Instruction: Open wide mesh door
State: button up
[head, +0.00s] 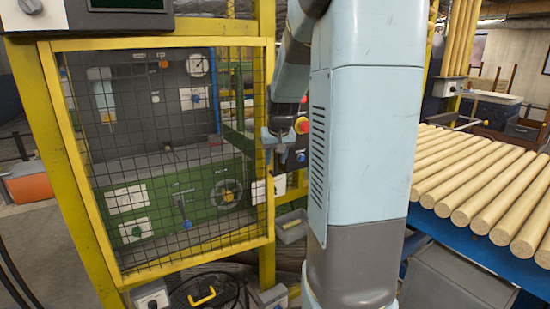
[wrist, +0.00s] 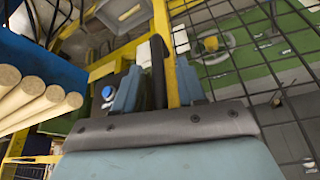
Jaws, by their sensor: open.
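The wide mesh door (head: 160,262) has a yellow frame and dark wire mesh. It appears to sit against its yellow posts in the head view, and its mesh fills the right of the wrist view (wrist: 255,50). A dark upright handle (wrist: 158,66) is on the door's right edge; it is small in the head view (head: 270,187). My gripper (head: 281,156) is at that edge, partly hidden by my arm. In the wrist view my gripper (wrist: 157,78) is open, with one finger on each side of the handle. I cannot tell whether either finger touches it.
Behind the mesh is a green and grey machine (head: 190,190) with a gauge and knobs. Turned wood rods (head: 480,180) lie on a blue conveyor at the right. A grey bin (head: 291,226) hangs right of the door. A yellow-handled object (head: 203,298) is on the floor below the door.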

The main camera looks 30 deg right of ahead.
jog(key=shift+c, duration=0.2)
grip_shut()
jog(key=shift+s, duration=0.1)
